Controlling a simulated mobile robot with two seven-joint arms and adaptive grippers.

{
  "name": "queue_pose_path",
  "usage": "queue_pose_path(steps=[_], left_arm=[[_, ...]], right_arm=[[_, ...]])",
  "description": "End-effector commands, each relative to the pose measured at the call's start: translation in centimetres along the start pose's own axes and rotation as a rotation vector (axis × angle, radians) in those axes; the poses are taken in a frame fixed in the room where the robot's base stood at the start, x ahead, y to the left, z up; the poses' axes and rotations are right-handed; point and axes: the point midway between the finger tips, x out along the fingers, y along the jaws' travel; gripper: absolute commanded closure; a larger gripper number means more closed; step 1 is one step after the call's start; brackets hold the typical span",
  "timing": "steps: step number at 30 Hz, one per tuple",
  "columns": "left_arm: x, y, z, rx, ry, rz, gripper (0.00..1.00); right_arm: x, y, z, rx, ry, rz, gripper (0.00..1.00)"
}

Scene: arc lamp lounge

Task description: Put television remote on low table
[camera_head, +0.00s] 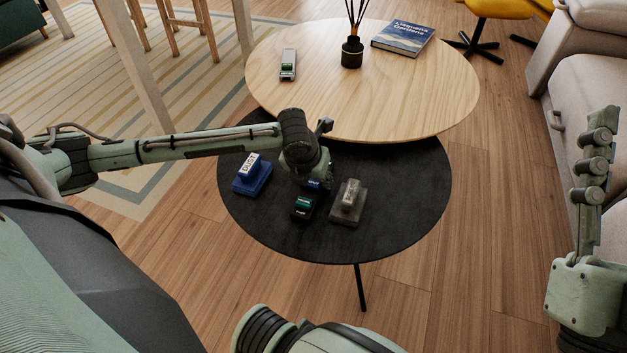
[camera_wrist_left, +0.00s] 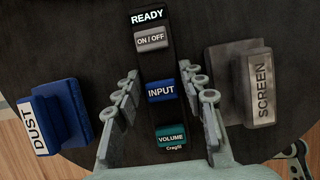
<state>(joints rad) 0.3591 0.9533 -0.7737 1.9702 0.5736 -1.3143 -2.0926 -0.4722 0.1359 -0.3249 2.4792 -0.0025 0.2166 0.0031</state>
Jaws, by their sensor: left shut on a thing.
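The television remote (camera_head: 305,203) is a slim black handset with a grey ON/OFF button, a blue INPUT button and a teal VOLUME button. In the left wrist view the remote (camera_wrist_left: 155,65) lies lengthwise between both fingers of my left gripper (camera_wrist_left: 167,90), which is shut on it. In the head view my left gripper (camera_head: 308,180) points down over the remote and hides its far end. The remote is at or just above the black low table (camera_head: 400,215); I cannot tell if they touch. My right gripper (camera_head: 597,145) is at the right edge, seen side-on and away from the tables.
A blue DUST block (camera_head: 251,176) stands left of the remote and a grey SCREEN block (camera_head: 347,203) close on its right. A round wooden table (camera_head: 420,95) overlaps the black one and bears a grey handset (camera_head: 288,64), a reed diffuser (camera_head: 352,52) and a book (camera_head: 403,38).

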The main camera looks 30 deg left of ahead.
Motion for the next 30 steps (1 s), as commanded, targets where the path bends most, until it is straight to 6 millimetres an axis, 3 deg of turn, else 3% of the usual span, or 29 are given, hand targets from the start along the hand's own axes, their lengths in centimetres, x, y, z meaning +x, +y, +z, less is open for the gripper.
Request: queue_pose_path(steps=[1, 6, 17, 26, 30], left_arm=[[0.1, 0.1, -0.2, 0.000, 0.005, 0.002, 0.57], [0.1, 0.1, -0.2, 0.000, 0.004, 0.002, 0.39], [-0.6, 0.1, 0.0, 0.001, 0.003, 0.001, 0.39], [-6.7, 0.1, 0.1, 0.002, 0.000, 0.001, 0.39], [-9.2, 0.0, 0.1, 0.001, 0.001, 0.001, 0.39]], right_arm=[[0.0, 0.0, 0.0, 0.000, -0.001, 0.000, 0.60], [0.0, 0.0, 0.0, 0.000, -0.002, 0.000, 0.60], [0.2, 0.0, 0.1, 0.000, -0.012, 0.000, 0.60], [-0.5, -0.7, 3.5, 0.016, -0.264, -0.006, 0.60], [-1.6, 0.3, 6.5, -0.013, -0.420, 0.006, 0.60]])
